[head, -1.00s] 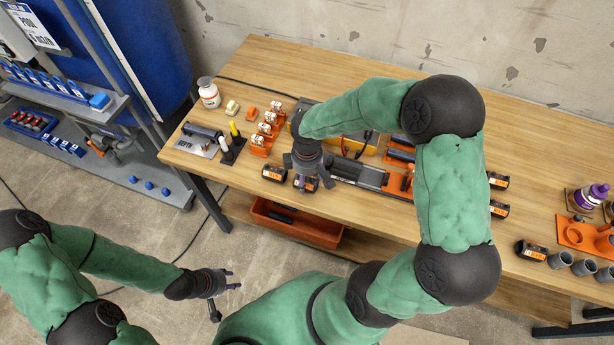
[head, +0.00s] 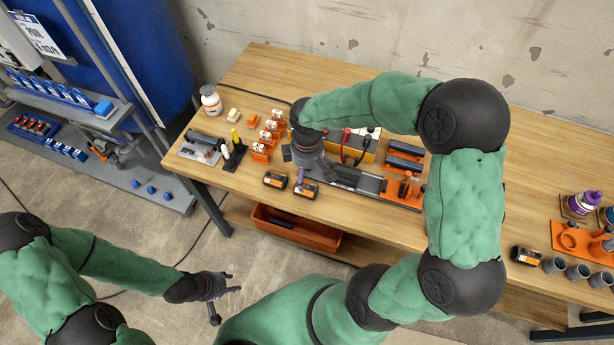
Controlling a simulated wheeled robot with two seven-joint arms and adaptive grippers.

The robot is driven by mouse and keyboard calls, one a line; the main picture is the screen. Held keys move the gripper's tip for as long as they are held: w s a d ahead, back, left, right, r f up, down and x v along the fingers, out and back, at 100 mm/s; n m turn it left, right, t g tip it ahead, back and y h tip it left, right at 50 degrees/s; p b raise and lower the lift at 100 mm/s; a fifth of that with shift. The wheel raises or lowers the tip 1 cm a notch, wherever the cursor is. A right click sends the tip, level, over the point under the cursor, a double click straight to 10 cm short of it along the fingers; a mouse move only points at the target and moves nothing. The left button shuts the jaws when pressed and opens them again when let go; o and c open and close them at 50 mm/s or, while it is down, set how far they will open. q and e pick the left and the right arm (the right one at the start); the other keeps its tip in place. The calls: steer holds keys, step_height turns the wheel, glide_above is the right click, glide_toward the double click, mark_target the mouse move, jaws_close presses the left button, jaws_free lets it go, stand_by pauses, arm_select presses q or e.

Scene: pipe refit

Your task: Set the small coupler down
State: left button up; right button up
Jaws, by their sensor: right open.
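My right gripper (head: 301,178) is open above the front edge of the workbench, just behind two small black pieces with orange labels. The left labelled piece (head: 275,180) and the right labelled piece (head: 307,191) lie on the wood, the right one just below the fingertips. I cannot tell from this view whether either is the small coupler. Nothing shows held between the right fingers. My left gripper (head: 233,282) hangs over the floor in front of the bench, fingers apart and empty.
Grey cups (head: 577,272) stand at far right. An orange bin (head: 322,236) sits under the workbench (head: 480,300).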

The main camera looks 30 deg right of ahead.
mark_target(307, 184)
steer(key=shift+r+p, duration=0.55)
steer(key=shift+r, duration=1.85)
